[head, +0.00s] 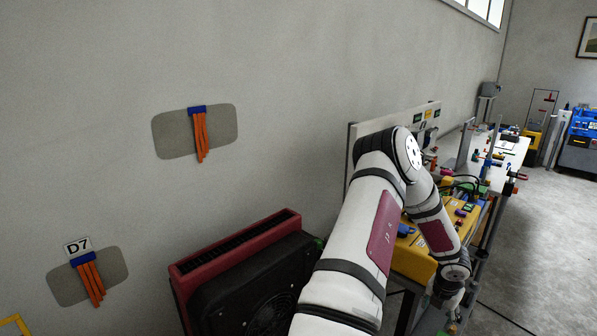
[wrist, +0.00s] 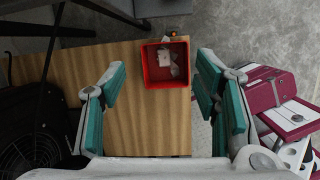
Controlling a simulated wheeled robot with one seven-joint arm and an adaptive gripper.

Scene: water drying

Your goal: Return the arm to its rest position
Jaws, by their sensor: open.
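My arm crosses the head view from the bottom middle, bends at a high elbow, and runs down to the right. Its lower end is small at the bottom right, and the fingers cannot be made out there. In the wrist view my gripper (wrist: 160,74) is open, its teal-padded fingers wide apart with nothing between them. It points down over a wooden surface (wrist: 150,125). A red square bin (wrist: 150,80) with a whitish object (wrist: 168,60) inside sits beyond the fingertips, at the far end of the wood.
A red and black fan unit (head: 262,285) stands by the wall, left of my arm. Two damp-looking grey patches (head: 222,120) (head: 62,287) with orange strips mark the wall, the lower labelled D7. A cluttered bench (head: 515,150) and yellow case (head: 412,262) lie behind my arm. Open floor (head: 560,240) is right.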

